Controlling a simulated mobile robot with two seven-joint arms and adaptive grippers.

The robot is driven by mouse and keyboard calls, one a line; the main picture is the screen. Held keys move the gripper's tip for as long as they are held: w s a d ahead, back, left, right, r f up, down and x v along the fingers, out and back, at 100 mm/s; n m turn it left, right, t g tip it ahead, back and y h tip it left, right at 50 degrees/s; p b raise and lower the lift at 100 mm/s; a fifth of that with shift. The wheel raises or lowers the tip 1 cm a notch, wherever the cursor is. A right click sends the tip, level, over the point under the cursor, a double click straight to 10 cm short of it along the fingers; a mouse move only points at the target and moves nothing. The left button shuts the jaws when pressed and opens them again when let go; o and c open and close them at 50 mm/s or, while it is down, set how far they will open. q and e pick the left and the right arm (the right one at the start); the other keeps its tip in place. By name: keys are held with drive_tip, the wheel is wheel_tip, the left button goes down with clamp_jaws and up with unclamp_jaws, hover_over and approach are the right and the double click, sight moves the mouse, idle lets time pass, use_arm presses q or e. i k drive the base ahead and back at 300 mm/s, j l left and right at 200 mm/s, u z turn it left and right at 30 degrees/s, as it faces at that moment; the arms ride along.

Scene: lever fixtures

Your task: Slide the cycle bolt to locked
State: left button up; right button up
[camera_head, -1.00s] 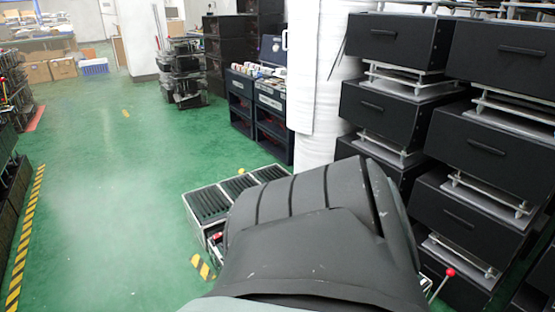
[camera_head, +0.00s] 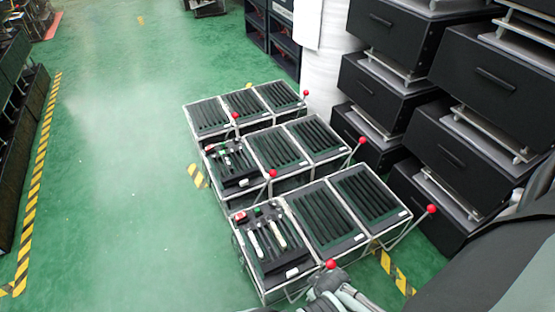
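The near fixture (camera_head: 300,232) is a metal-framed box with dark slotted panels, standing on the green floor. Its left panel carries a red part (camera_head: 240,216), a small green part (camera_head: 257,210) and two pale elongated pieces (camera_head: 277,234). I cannot tell which part is the cycle bolt or how it is set. A lever with a red ball (camera_head: 331,264) rises at its front corner. Part of my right gripper (camera_head: 335,287) shows at the bottom edge, close to that ball; its fingers are not clear, and contact cannot be told. My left gripper is not recognisable in view.
Two similar fixtures stand behind, a middle one (camera_head: 262,160) and a far one (camera_head: 243,108), with more red-ball levers. Black drawers (camera_head: 490,80) are stacked at right. My dark arm link covers the lower right. Green floor (camera_head: 120,190) is open at left.

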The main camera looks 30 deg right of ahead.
sight(241, 178)
drive_tip(key=l+z, duration=0.35)
drive_tip(key=l, duration=0.45)
drive_tip(key=i+j+z, duration=0.15)
drive_tip(key=j+z, duration=0.2)
drive_tip(key=j, duration=0.25)
drive_tip(key=i+j+z, duration=0.1)
drive_tip(key=j+z, duration=0.3)
drive_tip(key=j, duration=0.25)
drive_tip(key=j+z, duration=0.35)
drive_tip(key=j, duration=0.25)
drive_tip(key=k+j+z, duration=0.1)
drive_tip(key=j+z, duration=0.3)
drive_tip(key=j, duration=0.25)
drive_tip(key=k+j+z, duration=0.2)
drive_tip(key=j+z, duration=0.15)
drive_tip(key=j, duration=0.25)
